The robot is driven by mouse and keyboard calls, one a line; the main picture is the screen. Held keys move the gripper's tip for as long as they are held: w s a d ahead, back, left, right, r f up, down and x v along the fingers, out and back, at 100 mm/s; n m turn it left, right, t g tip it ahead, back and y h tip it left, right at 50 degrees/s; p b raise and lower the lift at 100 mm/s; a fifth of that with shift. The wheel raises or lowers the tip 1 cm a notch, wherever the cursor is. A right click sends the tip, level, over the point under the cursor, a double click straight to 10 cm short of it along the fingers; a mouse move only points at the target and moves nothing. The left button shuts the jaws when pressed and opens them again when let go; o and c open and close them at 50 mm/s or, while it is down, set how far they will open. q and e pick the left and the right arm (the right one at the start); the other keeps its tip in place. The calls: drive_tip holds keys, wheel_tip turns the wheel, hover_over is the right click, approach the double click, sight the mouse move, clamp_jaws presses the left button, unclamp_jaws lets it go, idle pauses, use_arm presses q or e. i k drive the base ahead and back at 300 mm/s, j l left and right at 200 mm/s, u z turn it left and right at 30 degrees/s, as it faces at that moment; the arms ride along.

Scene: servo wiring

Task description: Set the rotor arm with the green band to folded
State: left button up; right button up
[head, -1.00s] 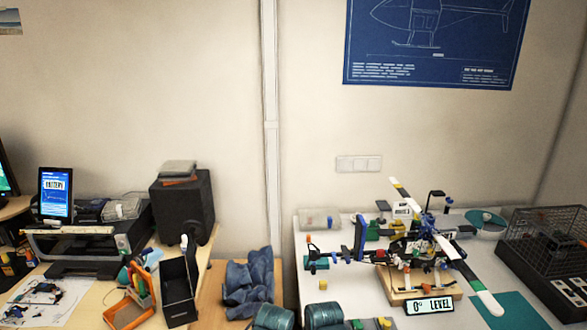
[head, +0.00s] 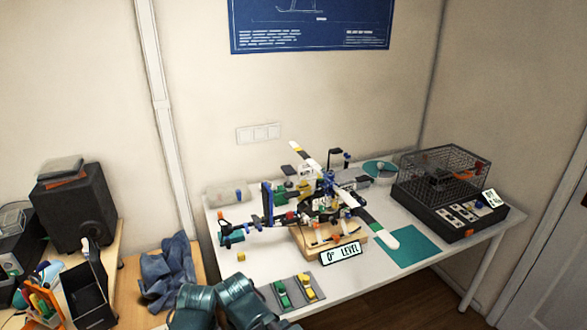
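A model helicopter (head: 318,188) stands on a wooden stand (head: 318,240) on the white table. One rotor arm (head: 307,154), white and black with a yellowish band, sticks out to the upper left. Another rotor arm (head: 389,241) with a white rounded tip sticks out to the lower right, over the teal mat. Further rotor parts near the hub overlap and cannot be told apart. Neither of my grippers is in view.
The teal mat (head: 415,252) lies right of the helicopter. A black wire cage on a control box (head: 440,190) stands at the right. A grey tray (head: 294,300) with green and yellow pieces lies at the front. A gap separates the wooden desk.

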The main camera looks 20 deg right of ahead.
sight(391, 242)
drive_tip(key=z, duration=1.2)
